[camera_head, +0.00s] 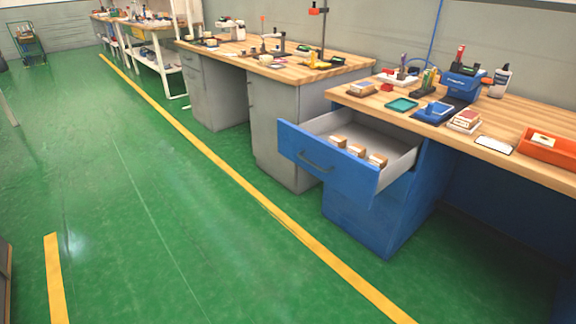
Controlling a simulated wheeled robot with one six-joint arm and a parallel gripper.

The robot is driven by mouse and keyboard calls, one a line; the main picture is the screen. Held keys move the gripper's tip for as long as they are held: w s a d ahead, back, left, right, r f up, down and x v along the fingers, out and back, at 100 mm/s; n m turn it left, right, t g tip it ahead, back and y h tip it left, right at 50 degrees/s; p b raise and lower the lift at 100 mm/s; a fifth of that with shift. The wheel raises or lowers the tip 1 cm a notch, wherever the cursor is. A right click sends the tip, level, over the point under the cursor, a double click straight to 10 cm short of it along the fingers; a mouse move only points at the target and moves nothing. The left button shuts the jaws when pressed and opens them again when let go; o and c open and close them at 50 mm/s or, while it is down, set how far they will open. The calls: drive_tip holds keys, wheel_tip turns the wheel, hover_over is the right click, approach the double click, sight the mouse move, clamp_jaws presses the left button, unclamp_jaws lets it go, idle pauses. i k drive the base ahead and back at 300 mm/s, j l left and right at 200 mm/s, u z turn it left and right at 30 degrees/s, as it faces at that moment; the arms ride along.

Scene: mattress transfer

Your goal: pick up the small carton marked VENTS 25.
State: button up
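Several small brown-and-white cartons are in view, and the print on them is too small to read, so I cannot tell which is marked VENTS 25. Three sit in a row inside the open blue drawer (330,172): a left carton (338,142), a middle carton (356,151) and a right carton (377,160). Another carton (361,89) lies on the near workbench's left end. A small stack of cartons (465,121) stands further right on that bench. One more pale carton (543,140) lies in the orange bin (552,151). My gripper is not in view.
The drawer juts out from the blue cabinet (375,220) under the wooden bench top (400,112). A teal tray (401,105), a blue tray (432,112) and a blue holder (461,83) crowd the top. A second workbench (290,70) stands behind. The green floor (150,200) is clear.

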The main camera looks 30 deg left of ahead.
sight(356, 149)
drive_tip(key=l+u, duration=0.2)
drive_tip(key=u, duration=0.25)
drive_tip(key=l+u, duration=0.15)
drive_tip(key=u, duration=0.3)
drive_tip(key=j, duration=0.25)
drive_tip(key=i+j+u, duration=0.15)
drive_tip(key=j, duration=0.15)
drive_tip(key=k+l, duration=0.1)
drive_tip(key=l, duration=0.2)
drive_tip(key=i+l+u, duration=0.15)
drive_tip(key=i+l, duration=0.6)
drive_tip(key=i+l+u, duration=0.1)
drive_tip(key=i+l, duration=0.2)
drive_tip(key=i, duration=0.2)
drive_tip(key=i+l+u, duration=0.1)
drive_tip(key=i+l, duration=0.25)
drive_tip(key=i, duration=0.15)
